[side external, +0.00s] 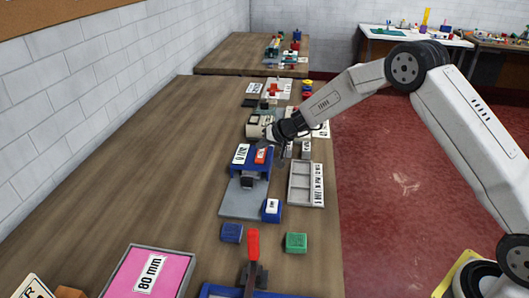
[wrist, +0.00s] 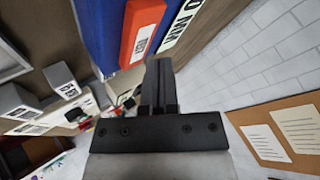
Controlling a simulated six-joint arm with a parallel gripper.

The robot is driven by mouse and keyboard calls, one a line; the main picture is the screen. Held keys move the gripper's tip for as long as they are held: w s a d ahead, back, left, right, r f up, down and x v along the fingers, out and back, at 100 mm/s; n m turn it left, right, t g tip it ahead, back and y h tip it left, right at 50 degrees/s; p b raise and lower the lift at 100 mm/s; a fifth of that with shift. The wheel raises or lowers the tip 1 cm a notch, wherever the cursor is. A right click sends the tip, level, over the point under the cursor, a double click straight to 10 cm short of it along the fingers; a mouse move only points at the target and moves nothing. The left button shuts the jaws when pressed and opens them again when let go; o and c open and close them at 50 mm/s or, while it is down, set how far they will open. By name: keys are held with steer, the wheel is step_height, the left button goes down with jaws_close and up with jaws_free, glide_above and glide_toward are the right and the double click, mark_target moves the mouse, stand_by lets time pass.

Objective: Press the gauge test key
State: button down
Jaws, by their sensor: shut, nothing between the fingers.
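The gauge (side external: 251,157) is a blue block on a grey base plate in the side view, with a white readout panel and a red key (side external: 262,152) side by side on top. In the wrist view the red key (wrist: 140,22) has a white label, and the blue body (wrist: 95,30) and the white readout panel (wrist: 182,25) flank it. My gripper (side external: 277,137) is just beyond the gauge in the side view, close to the red key. Its dark fingers (wrist: 160,72) are shut and empty, and the key appears off their tips. Contact with the key cannot be made out.
A grey compartment tray (side external: 292,183) lies right of the gauge. A blue block with a white label (side external: 272,211), a dark blue block (side external: 232,233) and a green block (side external: 296,242) lie in front. A red-handled tool (side external: 253,245) stands nearer.

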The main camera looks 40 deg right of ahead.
mark_target(263, 154)
steer(key=shift+f, duration=0.9)
stand_by(1.4)
steer(key=shift+r, duration=0.9)
steer(key=shift+r, duration=0.1)
steer(key=shift+r, duration=2.4)
steer(key=shift+s, duration=0.1)
steer(key=s+n+g+h, duration=0.3)
steer(key=s+g, duration=0.3)
steer(key=s, duration=3)
steer(key=shift+s+f+n, duration=0.2)
steer(key=shift+f+n, duration=0.2)
steer(key=shift+n, duration=0.5)
